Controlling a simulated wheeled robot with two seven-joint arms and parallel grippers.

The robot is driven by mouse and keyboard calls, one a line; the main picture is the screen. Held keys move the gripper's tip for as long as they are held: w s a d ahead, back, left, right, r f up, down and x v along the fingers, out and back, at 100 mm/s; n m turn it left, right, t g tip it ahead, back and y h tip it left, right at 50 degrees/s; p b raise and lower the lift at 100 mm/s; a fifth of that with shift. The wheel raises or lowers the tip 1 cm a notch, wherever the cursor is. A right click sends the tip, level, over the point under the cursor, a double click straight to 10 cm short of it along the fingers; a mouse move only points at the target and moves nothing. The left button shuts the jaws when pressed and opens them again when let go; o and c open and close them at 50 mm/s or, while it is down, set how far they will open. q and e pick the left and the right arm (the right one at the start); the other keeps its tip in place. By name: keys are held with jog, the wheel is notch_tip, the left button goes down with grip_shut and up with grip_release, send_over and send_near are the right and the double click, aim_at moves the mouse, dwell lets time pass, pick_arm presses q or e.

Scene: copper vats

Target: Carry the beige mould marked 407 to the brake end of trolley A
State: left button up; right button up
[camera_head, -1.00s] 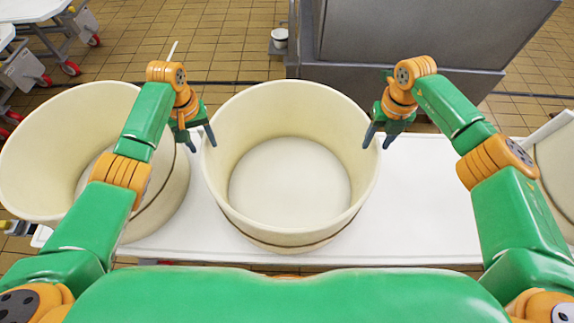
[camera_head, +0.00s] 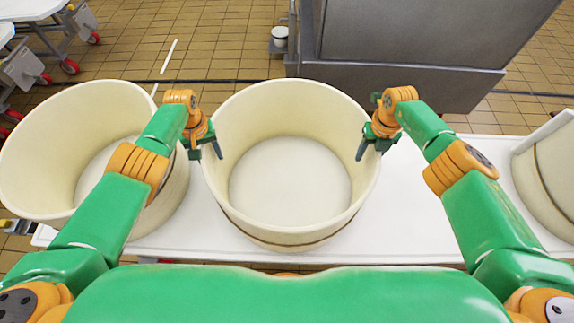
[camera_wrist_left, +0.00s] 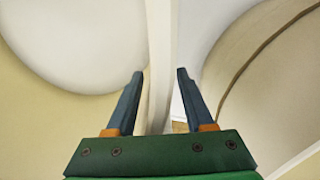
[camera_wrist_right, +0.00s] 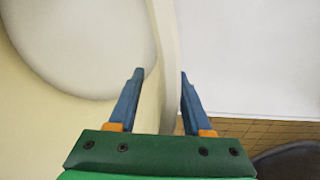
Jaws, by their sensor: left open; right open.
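A beige round mould (camera_head: 290,240) stands upright and empty on a white table top (camera_head: 420,225), in the middle of the head view. I see no number on it from here. My left gripper (camera_head: 207,148) is open at its left rim. In the left wrist view the rim (camera_wrist_left: 160,60) runs between the open fingers (camera_wrist_left: 160,72). My right gripper (camera_head: 370,145) is open at its right rim. In the right wrist view the rim (camera_wrist_right: 165,50) runs between the open fingers (camera_wrist_right: 159,72). Neither gripper is closed on it.
Another beige mould (camera_head: 35,160) stands close on the left, and a third (camera_head: 545,180) on the right. A grey metal cabinet (camera_head: 400,45) stands behind. Trolleys with red wheels (camera_head: 69,67) are at the upper left. The tiled floor (camera_head: 215,45) between them is clear.

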pick_arm(q)
jog(key=c, duration=0.8)
pick_arm(e)
grip_shut()
pick_arm(q)
grip_shut()
jog(key=shift+a, duration=0.1)
pick_arm(e)
jog(key=shift+d, duration=0.1)
